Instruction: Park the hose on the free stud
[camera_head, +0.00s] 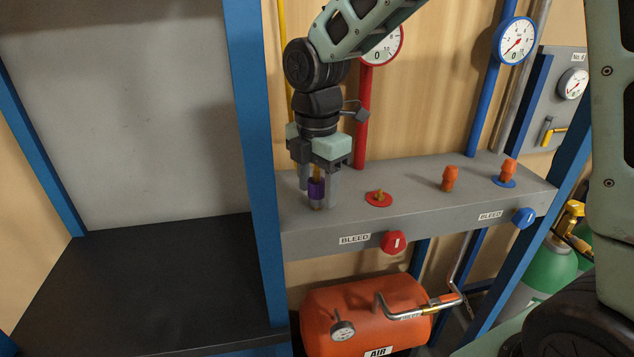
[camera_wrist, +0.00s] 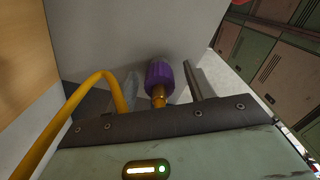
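The yellow hose (camera_wrist: 106,78) curves down on the left of the wrist view; its upper run (camera_head: 283,50) drops behind my gripper in the head view. Its purple coupling (camera_wrist: 160,77) has a brass neck. My gripper (camera_head: 318,192) points down over the left part of the grey ledge, its fingers on either side of the coupling. The wrist view shows slim gaps beside the coupling, so the fingers look open around it. Brass shows just under the coupling; whether it sits on a stud is unclear. A bare brass stud (camera_head: 379,196) stands on a red disc to the right.
On the grey ledge (camera_head: 420,210), an orange-capped stud (camera_head: 449,179) and another orange cap (camera_head: 508,169) on a blue disc stand farther right. A red knob (camera_head: 394,242) and a blue knob (camera_head: 523,218) project in front. A red pipe (camera_head: 363,120) rises behind. A blue post (camera_head: 254,150) stands left.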

